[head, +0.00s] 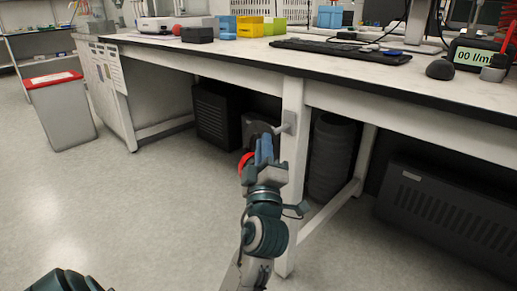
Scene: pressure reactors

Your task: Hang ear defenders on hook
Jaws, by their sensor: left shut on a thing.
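My left gripper (264,150) is in front of the white bench leg, shut on the ear defenders. The red ear defenders (246,163) show only as a curved red edge at the left of the jaws; the gripper hides the rest. A small light-grey hook (287,126) sticks out from the upper part of the bench leg, just above and to the right of the jaws. I cannot tell whether the ear defenders touch it. My right gripper is not in view.
The white bench (225,50) carries a black keyboard (340,52), coloured bins (250,27) and a computer mouse (440,69). Under it stand dark units and a ribbed grey cylinder (332,158). A red-lidded grey bin (60,112) stands at left. The floor in front is clear.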

